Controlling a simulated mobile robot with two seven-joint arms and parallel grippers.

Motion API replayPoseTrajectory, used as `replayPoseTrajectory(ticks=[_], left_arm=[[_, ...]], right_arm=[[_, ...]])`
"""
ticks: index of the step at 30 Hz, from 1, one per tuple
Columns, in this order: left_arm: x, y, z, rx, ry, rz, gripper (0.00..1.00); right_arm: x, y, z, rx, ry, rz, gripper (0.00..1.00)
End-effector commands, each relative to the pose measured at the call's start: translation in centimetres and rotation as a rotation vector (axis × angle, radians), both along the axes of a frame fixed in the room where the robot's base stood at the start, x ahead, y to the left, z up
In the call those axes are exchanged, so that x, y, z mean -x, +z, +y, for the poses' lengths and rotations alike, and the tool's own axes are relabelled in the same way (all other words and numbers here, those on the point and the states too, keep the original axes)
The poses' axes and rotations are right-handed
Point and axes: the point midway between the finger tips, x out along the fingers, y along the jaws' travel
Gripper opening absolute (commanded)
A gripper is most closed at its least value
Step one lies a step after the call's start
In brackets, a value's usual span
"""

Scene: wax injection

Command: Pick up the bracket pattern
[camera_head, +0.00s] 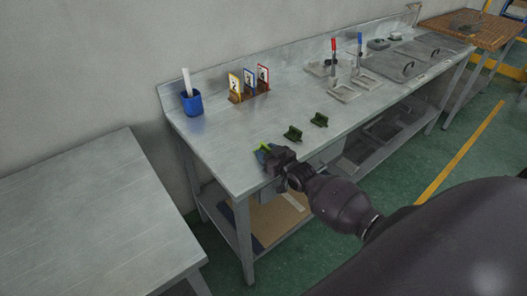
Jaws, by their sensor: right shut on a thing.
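My right gripper (269,158) is at the near left part of the steel bench, close to its front edge. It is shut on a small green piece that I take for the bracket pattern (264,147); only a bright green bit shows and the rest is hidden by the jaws. A blue patch shows beside the fingers. I cannot tell whether the piece touches the bench. Two dark green bracket-shaped pieces, a nearer one (293,133) and a farther one (319,119), stand on the bench to the right. My left gripper is not in view.
The steel bench (222,150) holds a blue cup (191,102), a wooden card rack (249,94) and shallow trays (345,92) with red-handled and blue-handled tools. Lidded wells (402,66) lie farther right. A bare steel table (82,215) stands at left.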

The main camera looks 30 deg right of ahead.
Motion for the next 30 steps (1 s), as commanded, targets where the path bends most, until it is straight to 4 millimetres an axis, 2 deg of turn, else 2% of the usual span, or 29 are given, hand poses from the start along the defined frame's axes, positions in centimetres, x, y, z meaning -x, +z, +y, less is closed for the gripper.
replayPoseTrajectory(ticks=[8, 14, 20, 30], left_arm=[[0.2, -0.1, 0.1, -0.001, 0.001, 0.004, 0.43], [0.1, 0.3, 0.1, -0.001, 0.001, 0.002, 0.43], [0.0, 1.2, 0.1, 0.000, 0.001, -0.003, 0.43], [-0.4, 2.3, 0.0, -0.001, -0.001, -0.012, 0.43]], right_arm=[[0.0, 0.1, 0.0, 0.000, 0.000, 0.000, 0.19], [0.0, 1.7, 0.0, 0.000, 0.001, -0.003, 0.19], [0.0, 5.9, 0.0, -0.002, 0.001, -0.005, 0.19], [0.0, 14.5, 0.0, 0.002, 0.001, -0.004, 0.19]])
